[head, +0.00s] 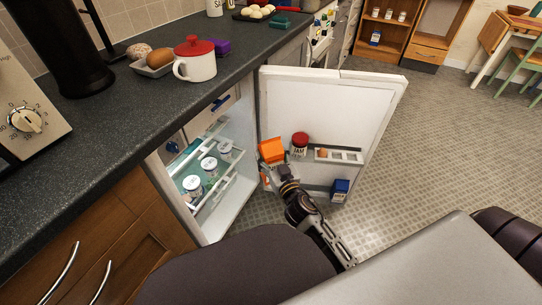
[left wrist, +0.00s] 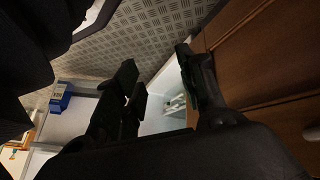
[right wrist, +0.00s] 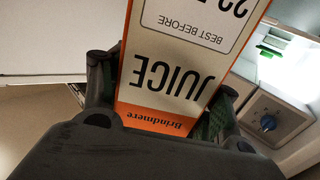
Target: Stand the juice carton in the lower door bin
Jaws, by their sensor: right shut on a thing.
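The juice carton (head: 271,151) has an orange top. In the right wrist view its white and orange face with the word JUICE (right wrist: 175,75) fills the space between the fingers. My right gripper (head: 286,178) is shut on it, in front of the hinge-side part of the open fridge door (head: 370,105). The carton looks roughly upright. Its base is mostly hidden, so I cannot tell whether it touches anything. The lower door bin (head: 317,188) runs low along the door, partly behind my right gripper. My left gripper (left wrist: 157,70) is open and empty, outside the head view.
A blue box (head: 340,190) occupies the lower bin's right end. Above, the upper door bin (head: 350,160) has an egg holder, with a red-lidded jar (head: 300,140) beside it. Several jars (head: 209,164) stand inside the fridge. The dark counter (head: 130,120) borders the left.

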